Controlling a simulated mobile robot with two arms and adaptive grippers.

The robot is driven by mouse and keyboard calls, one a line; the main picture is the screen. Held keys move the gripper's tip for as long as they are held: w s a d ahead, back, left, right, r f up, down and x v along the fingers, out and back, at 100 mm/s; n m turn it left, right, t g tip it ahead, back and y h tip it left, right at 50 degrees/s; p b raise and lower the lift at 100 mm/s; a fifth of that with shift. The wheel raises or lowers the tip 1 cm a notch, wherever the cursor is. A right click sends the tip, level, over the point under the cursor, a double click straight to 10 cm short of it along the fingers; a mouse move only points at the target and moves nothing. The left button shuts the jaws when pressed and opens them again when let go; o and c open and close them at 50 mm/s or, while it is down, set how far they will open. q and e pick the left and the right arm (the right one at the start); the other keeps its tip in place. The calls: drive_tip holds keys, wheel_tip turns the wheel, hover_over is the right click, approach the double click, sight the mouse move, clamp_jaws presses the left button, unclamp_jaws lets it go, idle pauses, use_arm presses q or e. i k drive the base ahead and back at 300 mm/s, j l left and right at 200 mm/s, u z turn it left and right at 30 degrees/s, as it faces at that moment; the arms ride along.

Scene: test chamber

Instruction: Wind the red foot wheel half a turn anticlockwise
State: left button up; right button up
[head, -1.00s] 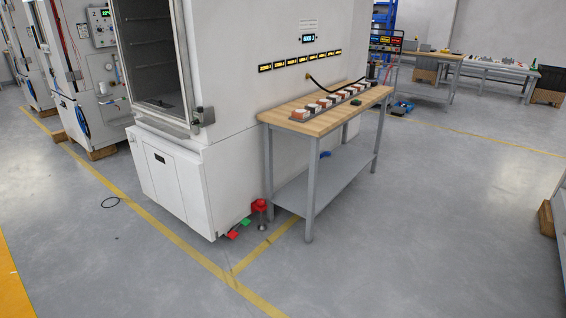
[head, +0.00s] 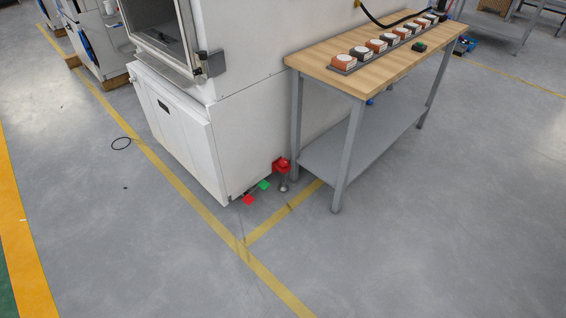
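The red foot wheel (head: 281,164) is a small red knob on a short grey post. It stands low by the bottom right corner of the white chamber (head: 178,130), close to the near left leg of the workbench. A red pedal (head: 248,200) and a green pedal (head: 264,185) sit near the floor just left of it. Neither of my grippers is in the head view.
The wooden-topped workbench (head: 318,66) with grey legs stands right of the wheel and carries a row of blocks. The floor in front is clear, with yellow lines (head: 240,248).

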sight(284, 162)
drive_tip(key=i+z, duration=0.25)
drive_tip(key=i, duration=0.4)
drive_tip(key=i+j+z, duration=0.25)
drive_tip(key=i, duration=0.4)
